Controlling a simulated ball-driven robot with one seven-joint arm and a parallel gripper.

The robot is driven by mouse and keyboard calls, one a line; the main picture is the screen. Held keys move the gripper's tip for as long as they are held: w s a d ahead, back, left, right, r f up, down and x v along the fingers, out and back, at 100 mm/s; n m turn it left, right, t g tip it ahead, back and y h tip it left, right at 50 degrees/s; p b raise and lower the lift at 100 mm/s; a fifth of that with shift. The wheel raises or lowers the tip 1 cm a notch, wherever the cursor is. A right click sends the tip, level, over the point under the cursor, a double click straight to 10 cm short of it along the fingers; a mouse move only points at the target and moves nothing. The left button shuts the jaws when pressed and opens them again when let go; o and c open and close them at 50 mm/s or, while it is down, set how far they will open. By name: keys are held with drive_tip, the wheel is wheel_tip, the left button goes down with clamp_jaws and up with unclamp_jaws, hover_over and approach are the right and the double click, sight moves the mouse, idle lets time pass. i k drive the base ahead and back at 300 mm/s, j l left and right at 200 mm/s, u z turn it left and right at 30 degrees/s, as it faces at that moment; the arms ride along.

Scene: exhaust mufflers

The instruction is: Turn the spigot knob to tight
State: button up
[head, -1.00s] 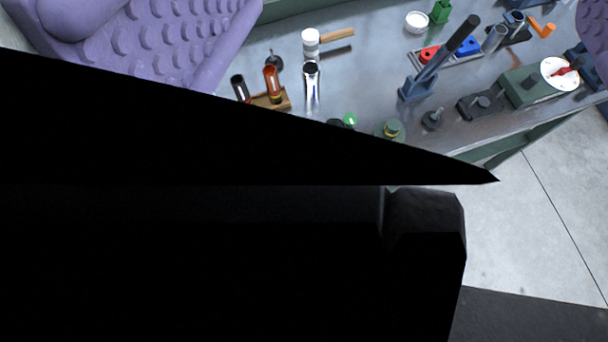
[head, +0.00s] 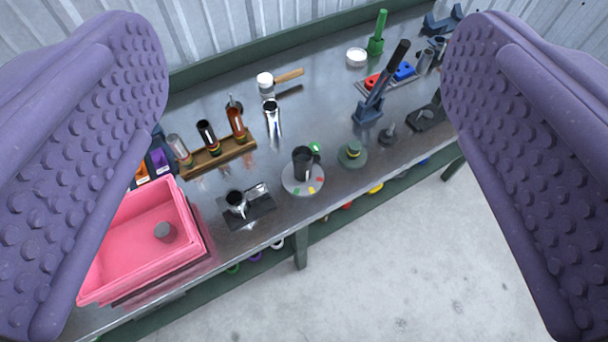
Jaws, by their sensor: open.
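My gripper (head: 303,60) is open and empty, with its two purple studded fingers wide apart at the left and right of the view. The bench lies beyond and between them. I cannot tell for sure which thing is the spigot knob. Near the front edge, a pale disc (head: 292,181) has coloured marks on its rim. A dark upright cylinder (head: 302,162) with a side handle stands on it. To its left, a small metal cup-like piece (head: 237,201) stands on a dark plate. No labels are legible. My gripper touches none of these.
A pink bin (head: 197,238) stands at the front left. A wooden rack (head: 217,158) holds several cylinders. A metal cylinder (head: 272,118), a mallet (head: 289,76) and a blue holder (head: 368,112) with a tall dark handle stand further back. Concrete floor is in front.

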sight(314, 146)
drive_tip(key=i+j+z, duration=0.1)
drive_tip(key=i, duration=0.3)
drive_tip(key=i+j+z, duration=0.1)
drive_tip(key=i, duration=0.35)
